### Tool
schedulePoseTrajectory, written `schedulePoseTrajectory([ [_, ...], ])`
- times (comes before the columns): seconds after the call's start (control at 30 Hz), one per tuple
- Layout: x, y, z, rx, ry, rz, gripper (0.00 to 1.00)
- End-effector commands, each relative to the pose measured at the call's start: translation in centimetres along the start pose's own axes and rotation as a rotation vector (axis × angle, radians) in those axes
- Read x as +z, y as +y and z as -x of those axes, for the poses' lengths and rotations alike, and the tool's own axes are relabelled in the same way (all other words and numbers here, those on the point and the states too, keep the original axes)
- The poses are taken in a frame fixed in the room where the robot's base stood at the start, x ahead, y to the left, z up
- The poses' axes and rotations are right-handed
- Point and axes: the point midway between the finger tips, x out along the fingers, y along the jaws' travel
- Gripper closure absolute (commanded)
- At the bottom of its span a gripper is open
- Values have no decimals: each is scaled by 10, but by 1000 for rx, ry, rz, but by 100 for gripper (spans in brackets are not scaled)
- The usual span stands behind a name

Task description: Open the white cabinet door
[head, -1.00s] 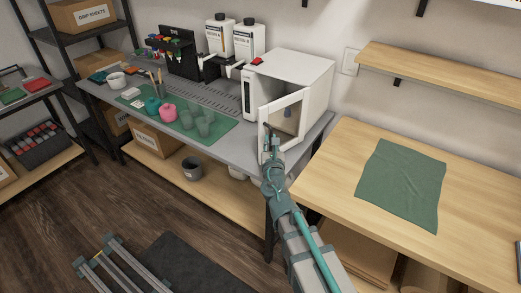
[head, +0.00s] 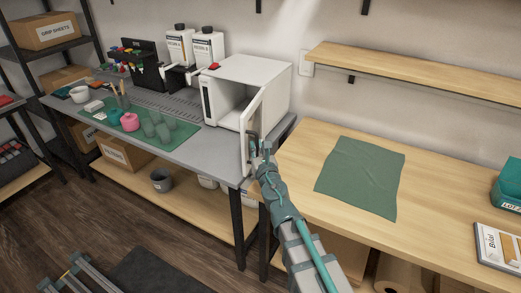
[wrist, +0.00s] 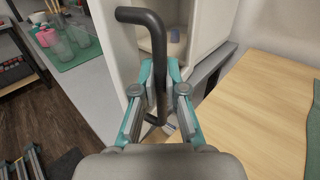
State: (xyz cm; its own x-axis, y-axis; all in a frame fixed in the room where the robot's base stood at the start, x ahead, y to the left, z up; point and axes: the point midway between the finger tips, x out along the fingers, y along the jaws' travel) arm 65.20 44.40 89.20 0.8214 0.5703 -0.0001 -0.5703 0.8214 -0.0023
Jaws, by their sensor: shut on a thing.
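The white cabinet (head: 255,72) stands on the grey bench near the wall. Its white door (head: 250,128) is swung well open, out toward the front right, so the cabinet's inside shows. My gripper (head: 261,148) is at the door's free edge. In the wrist view, my gripper (wrist: 160,82) is shut on the dark bar handle (wrist: 156,36), with a finger on each side of it. The handle's upper end bends back to the white door (wrist: 118,52). A pale rounded thing (wrist: 176,42) shows inside the cabinet, partly hidden by the handle.
A wooden table (head: 300,195) with a green cloth (head: 360,178) stands right of the door. Dispenser bottles (head: 207,47) stand left of the cabinet. Cups (head: 130,122) sit on the green mat (head: 178,138). A wooden shelf (head: 420,75) hangs on the wall.

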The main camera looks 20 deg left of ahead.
Motion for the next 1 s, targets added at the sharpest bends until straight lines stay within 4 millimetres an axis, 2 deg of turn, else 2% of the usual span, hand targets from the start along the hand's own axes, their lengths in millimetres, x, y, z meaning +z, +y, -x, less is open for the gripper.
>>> schedulePoseTrajectory([
  [0.4, 2, 0, -2, 5, -2, -2, 100],
  [0.43, 2, 0, -2, 4, -2, -2, 86],
  [0.57, 1, 0, -2, 5, -1, -2, 64],
  [1.0, 1, -1, -1, -8, 0, 0, 63],
])
